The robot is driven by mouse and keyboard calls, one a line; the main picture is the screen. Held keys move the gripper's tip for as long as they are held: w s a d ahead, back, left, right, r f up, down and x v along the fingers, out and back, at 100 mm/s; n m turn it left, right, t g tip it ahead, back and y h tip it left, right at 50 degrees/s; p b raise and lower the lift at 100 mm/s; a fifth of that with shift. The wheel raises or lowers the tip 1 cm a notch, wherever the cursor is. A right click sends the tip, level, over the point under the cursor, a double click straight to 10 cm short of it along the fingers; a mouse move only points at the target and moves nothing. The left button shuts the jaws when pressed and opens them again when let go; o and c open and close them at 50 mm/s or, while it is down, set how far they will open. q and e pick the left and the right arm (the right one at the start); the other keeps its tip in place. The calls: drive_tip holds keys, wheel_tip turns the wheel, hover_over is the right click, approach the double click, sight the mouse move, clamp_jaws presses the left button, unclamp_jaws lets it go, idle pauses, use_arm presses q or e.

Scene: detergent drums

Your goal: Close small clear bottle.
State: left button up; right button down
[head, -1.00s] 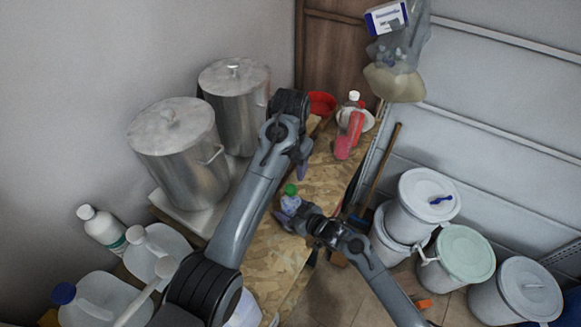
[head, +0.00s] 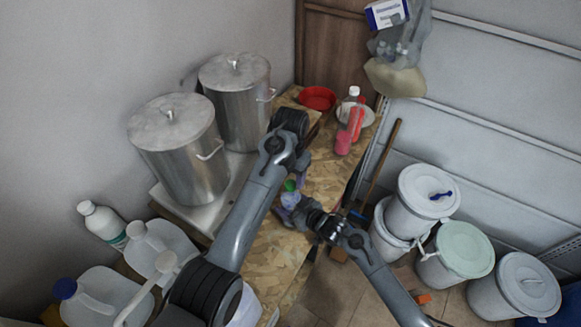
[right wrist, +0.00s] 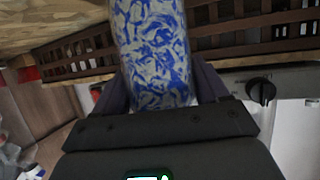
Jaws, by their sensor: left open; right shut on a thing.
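The small clear bottle (head: 289,200) with a green cap (head: 289,186) is upright above the wooden board. In the right wrist view its blue-and-white patterned body (right wrist: 152,50) stands between the fingers. My right gripper (head: 297,209) is shut on the bottle's body from the lower right. My left gripper (head: 299,184) is open and points down close by the cap, its wrist above and behind it. Part of the left fingers is hidden by the arm and cap, so I cannot tell whether they surround or touch the cap.
Two lidded steel pots (head: 180,150) stand left of the board (head: 325,180). A red bowl (head: 317,97) and a red bottle (head: 356,120) stand at its far end. White jugs (head: 100,292) are at lower left; lidded buckets (head: 425,200) stand on the floor at right.

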use_arm(q)
drive_tip(key=shift+f, duration=1.3)
drive_tip(key=shift+c, duration=0.5)
